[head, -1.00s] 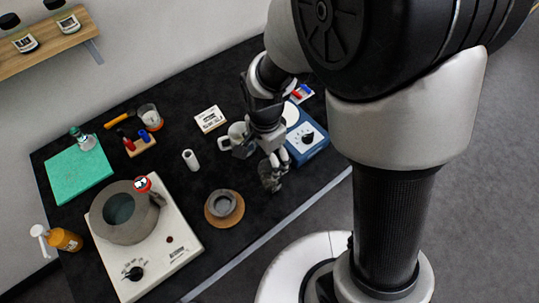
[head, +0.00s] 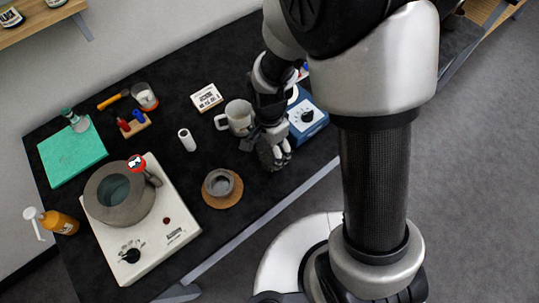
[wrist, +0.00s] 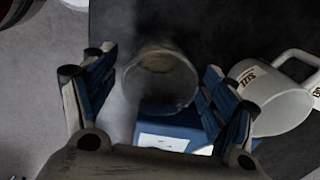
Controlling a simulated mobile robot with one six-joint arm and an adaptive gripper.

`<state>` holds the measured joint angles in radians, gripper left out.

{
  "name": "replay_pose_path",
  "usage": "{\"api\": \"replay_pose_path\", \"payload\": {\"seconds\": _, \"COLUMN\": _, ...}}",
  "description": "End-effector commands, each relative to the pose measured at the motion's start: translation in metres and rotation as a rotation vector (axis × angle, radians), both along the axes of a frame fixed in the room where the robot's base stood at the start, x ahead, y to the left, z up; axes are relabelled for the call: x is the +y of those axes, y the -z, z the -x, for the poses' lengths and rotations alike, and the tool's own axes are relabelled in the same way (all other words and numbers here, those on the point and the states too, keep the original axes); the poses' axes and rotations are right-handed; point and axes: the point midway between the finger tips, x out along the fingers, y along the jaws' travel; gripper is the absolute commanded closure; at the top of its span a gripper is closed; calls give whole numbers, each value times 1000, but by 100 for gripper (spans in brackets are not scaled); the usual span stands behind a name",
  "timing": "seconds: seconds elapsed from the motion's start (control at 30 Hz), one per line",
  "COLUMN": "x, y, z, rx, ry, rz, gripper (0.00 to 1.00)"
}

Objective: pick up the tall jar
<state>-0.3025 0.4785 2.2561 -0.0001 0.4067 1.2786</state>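A clear glass jar (wrist: 160,82) with a round rim, which looks like the tall jar, shows in the wrist view between the two fingers of my gripper (wrist: 157,95). The fingers are spread, one on each side of the jar, with a small gap visible on both sides. I cannot tell how deep the fingers are along it. In the head view my gripper (head: 274,155) is low over the right part of the black table, and I cannot make out the jar there; the gripper and arm cover that spot.
A white mug (head: 238,117) stands close to my gripper; it also shows in the wrist view (wrist: 275,100). A blue device with a knob (head: 308,120) is to the right. A grey bowl on a brown disc (head: 222,202) and a white roll (head: 187,140) are to the left.

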Motion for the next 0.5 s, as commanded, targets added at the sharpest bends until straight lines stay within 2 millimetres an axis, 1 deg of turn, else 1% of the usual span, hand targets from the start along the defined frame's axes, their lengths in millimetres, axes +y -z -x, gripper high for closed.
{"api": "replay_pose_path", "payload": {"seconds": 0.03, "x": 0, "y": 0, "z": 0, "rx": 0, "ry": 0, "rz": 0, "gripper": 28}}
{"api": "replay_pose_path", "payload": {"seconds": 0.07, "x": 0, "y": 0, "z": 0, "rx": 0, "ry": 0, "rz": 0, "gripper": 30}}
{"api": "replay_pose_path", "payload": {"seconds": 0.5, "x": 0, "y": 0, "z": 0, "rx": 0, "ry": 0, "rz": 0, "gripper": 60}}
